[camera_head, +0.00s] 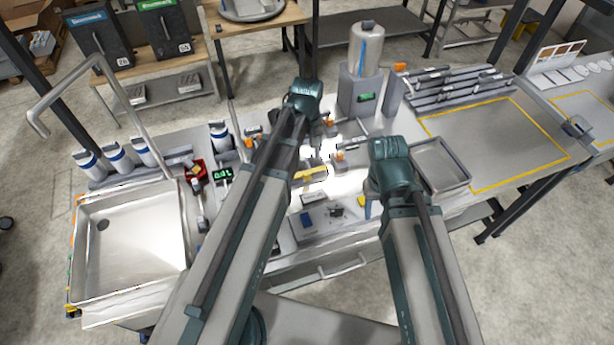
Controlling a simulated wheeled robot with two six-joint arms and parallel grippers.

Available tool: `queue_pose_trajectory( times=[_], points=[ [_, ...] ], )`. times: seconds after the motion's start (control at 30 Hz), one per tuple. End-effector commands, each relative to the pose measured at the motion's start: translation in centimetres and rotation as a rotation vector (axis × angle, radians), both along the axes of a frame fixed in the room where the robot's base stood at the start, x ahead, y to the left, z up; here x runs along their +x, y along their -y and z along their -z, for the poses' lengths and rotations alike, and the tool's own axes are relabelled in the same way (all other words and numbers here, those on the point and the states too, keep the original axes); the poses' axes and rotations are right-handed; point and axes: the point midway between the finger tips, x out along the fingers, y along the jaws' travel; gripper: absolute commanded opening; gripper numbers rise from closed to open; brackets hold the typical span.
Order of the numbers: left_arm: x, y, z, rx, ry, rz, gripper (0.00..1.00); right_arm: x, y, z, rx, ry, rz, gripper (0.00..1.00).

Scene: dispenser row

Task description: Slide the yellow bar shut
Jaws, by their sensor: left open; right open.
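The yellow bar (310,172) is a short strip on the dispenser row at the middle of the bench, just right of my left arm. Its left end is close to that arm's outline, and part of it may be hidden. My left gripper (322,150) is open, small in the glare, a little above and right of the bar in the picture. I cannot tell whether it touches anything. My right arm's teal joint (392,168) is to the right of the bar; the open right gripper is mostly hidden around it.
A grey sink (132,235) fills the bench's left end, with white bottles (118,156) behind it. A grey dispenser with a cylinder (364,62) stands behind the arms. An empty metal tray (438,165) lies at right, beside a clear yellow-outlined area (500,145).

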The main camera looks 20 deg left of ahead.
Motion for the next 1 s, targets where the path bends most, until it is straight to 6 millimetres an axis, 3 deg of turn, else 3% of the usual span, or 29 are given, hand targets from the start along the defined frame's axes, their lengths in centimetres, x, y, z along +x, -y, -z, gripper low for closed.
queue_pose_trajectory(
  times=[0.03,0.5,0.67,0.97,1.0],
  points=[
    [0.0,0.0,1.5,0.0,0.0,0.0,0.62,0.0,0.0,1.5,0.0,0.0,-0.002,0.5],
    [0.0,0.0,7.9,0.001,0.001,0.0,0.62,0.0,0.0,7.9,-0.001,0.0,-0.005,0.5],
    [0.0,0.0,8.8,0.001,0.001,0.0,0.62,0.0,0.0,8.8,-0.001,0.0,-0.004,0.5],
    [0.0,0.0,8.8,0.001,0.001,0.0,0.62,0.0,0.0,8.8,-0.001,0.0,-0.004,0.5],
    [0.0,0.0,8.8,0.001,0.001,0.0,0.57,0.0,0.0,8.8,-0.001,0.0,-0.004,0.5]
  ],
)
